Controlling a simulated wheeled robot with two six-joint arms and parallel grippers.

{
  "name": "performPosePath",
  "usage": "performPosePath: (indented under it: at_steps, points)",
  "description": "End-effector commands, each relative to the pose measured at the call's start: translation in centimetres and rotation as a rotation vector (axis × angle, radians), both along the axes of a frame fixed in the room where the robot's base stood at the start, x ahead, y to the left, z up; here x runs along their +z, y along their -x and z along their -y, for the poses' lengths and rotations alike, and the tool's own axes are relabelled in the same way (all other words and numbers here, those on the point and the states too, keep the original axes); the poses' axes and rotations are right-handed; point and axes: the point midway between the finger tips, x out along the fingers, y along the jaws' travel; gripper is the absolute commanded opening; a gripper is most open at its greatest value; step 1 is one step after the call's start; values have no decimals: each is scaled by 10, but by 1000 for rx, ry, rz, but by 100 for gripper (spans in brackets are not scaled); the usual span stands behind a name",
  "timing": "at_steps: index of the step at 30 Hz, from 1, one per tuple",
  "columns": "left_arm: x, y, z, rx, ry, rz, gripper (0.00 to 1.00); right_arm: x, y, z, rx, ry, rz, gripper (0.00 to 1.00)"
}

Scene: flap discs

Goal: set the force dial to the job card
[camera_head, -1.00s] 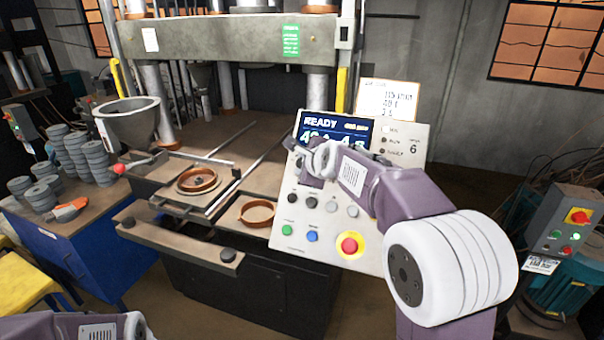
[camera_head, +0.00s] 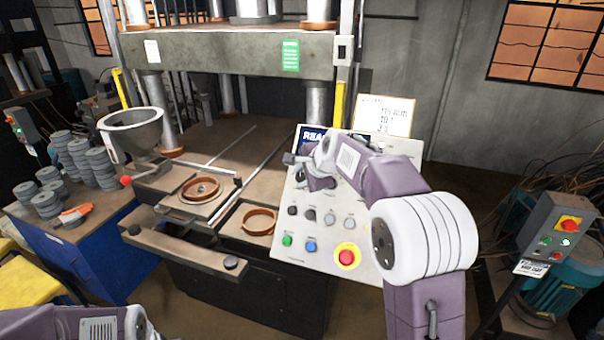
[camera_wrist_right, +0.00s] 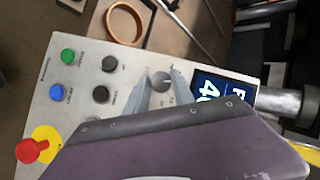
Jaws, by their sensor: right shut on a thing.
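The slanted control panel (camera_head: 325,258) carries a lit display (camera_head: 312,135), now mostly hidden behind my right arm. The job card (camera_head: 385,112), a white sheet in an orange frame, stands above the panel; its writing is too small to read surely. My right gripper (camera_wrist_right: 160,88) is at the panel, its two fingers closed on a round grey dial (camera_wrist_right: 161,78) beside the display. In the head view the right gripper (camera_head: 296,168) hides most of this dial. The left arm shows only at the bottom left edge; its gripper is out of view.
Below the dial sit dark and grey knobs, a green button (camera_head: 287,240), a blue button (camera_head: 310,246) and a red stop button (camera_head: 347,257). Left of the panel are the press table with orange rings (camera_head: 258,222) and a hopper (camera_head: 131,133). A control box (camera_head: 553,237) stands at right.

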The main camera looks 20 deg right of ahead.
Motion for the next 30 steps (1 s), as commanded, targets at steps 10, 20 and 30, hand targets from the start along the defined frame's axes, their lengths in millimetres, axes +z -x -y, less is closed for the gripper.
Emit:
performPosePath:
  at_steps: [10, 20, 30]
  points:
    - [0, 0, 0, 0, 0, 0, 36, 0, 0, 1, 1, 3, 1, 0]
    - [0, 0, 0, 0, 0, 0, 36, 0, 0, 0, 0, 1, 1, 51]
    - [-12, 0, 0, 0, 0, 0, 36, 35, 36, 7, -2, 1, 7, 51]
